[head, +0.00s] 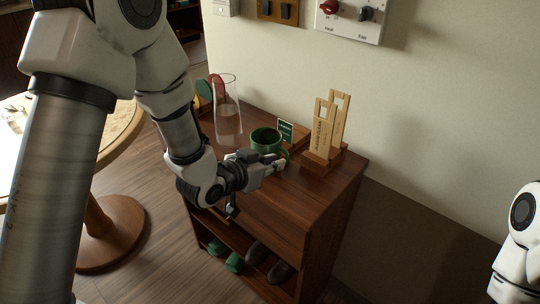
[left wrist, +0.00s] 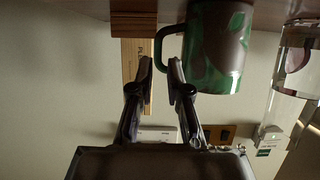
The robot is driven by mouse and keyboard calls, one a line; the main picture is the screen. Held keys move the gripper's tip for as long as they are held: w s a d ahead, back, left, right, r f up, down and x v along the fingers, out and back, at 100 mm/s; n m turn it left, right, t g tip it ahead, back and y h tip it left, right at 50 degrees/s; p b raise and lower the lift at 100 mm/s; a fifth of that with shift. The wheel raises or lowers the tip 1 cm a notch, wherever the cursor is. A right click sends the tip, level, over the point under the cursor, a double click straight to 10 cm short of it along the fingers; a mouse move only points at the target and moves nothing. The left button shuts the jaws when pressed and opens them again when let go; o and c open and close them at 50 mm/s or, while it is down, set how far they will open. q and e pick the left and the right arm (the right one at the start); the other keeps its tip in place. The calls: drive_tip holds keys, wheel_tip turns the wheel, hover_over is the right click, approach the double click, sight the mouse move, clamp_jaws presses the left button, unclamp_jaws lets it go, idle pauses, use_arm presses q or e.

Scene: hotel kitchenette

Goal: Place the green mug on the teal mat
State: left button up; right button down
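The green mug (head: 265,137) stands on top of the brown wooden cabinet. In the left wrist view the green mug (left wrist: 217,45) appears upside down, with brown patches and its handle toward my fingers. My left gripper (head: 279,164) is at the near side of the mug, by the handle. In the left wrist view the left gripper (left wrist: 161,68) is open, its fingertips apart at the handle; I cannot tell whether they touch it. I cannot make out a teal mat. My right gripper is out of view; only part of my right arm shows.
A glass pitcher (head: 228,112) stands left of the mug. A small green sign (head: 285,131) is behind it, and a wooden holder with tall tags (head: 322,135) is to the right. A round table (head: 118,140) is at left. Shoes (head: 279,271) sit on the lower shelf.

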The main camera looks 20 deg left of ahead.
sight(288, 158)
use_arm(q)
drive_tip(key=x, duration=0.5)
drive_tip(key=shift+w+d+f, duration=0.15)
drive_tip(key=shift+d, duration=0.15)
drive_tip(key=shift+w+f, duration=0.1)
drive_tip(key=shift+w, duration=0.1)
drive_tip(key=shift+a, duration=0.1)
clamp_jaws()
